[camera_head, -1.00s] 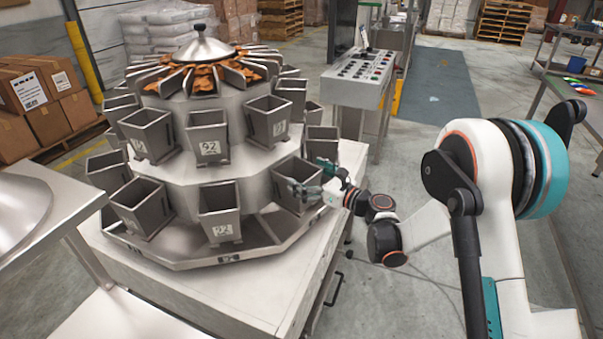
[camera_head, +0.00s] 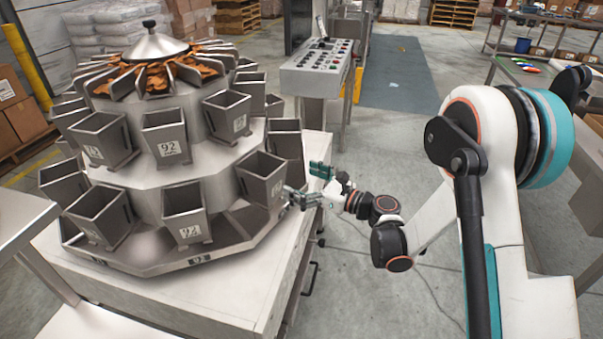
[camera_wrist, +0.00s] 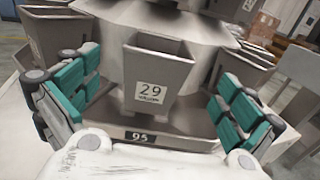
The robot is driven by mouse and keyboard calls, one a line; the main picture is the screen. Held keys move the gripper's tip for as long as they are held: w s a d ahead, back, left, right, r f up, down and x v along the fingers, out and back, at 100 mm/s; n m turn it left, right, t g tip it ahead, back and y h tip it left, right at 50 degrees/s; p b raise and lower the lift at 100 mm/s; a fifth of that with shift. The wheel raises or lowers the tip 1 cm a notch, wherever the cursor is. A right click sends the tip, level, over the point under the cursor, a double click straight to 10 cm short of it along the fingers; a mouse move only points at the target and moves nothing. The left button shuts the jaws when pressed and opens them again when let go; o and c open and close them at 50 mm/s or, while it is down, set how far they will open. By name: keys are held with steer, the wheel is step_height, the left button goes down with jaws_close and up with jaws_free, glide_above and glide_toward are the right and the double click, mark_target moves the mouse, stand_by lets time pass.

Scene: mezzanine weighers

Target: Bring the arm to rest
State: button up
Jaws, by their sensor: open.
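My gripper (camera_head: 308,185) is open and empty at the right side of the multihead weigher (camera_head: 150,190). Its green-padded fingers stand wide apart in the wrist view (camera_wrist: 148,98). Between and beyond them is a grey metal bucket labelled 29 (camera_wrist: 158,75), and I see no contact with it. In the head view my arm (camera_head: 400,230) reaches from the right toward the weigher, with the gripper just off the nearest lower bucket (camera_head: 262,178).
The weigher carries two tiers of grey buckets and orange pieces (camera_head: 165,62) on top. A control console (camera_head: 318,70) stands behind my gripper. A table with coloured items (camera_head: 525,66) is at the right rear. Open floor (camera_head: 350,290) lies right of the weigher.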

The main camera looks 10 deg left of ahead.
steer(key=shift+r, duration=0.1)
steer(key=s+d+r+n+h, duration=0.8)
steer(key=s+d+r+n, duration=0.25)
steer(key=d, duration=0.25)
steer(key=s+d+n+h, duration=0.8)
steer(key=s+d+n, duration=0.4)
steer(key=s+d, duration=0.7)
steer(key=shift+s+d+f+h, duration=0.3)
steer(key=shift+s+d+f, duration=0.1)
steer(key=shift+f, duration=0.05)
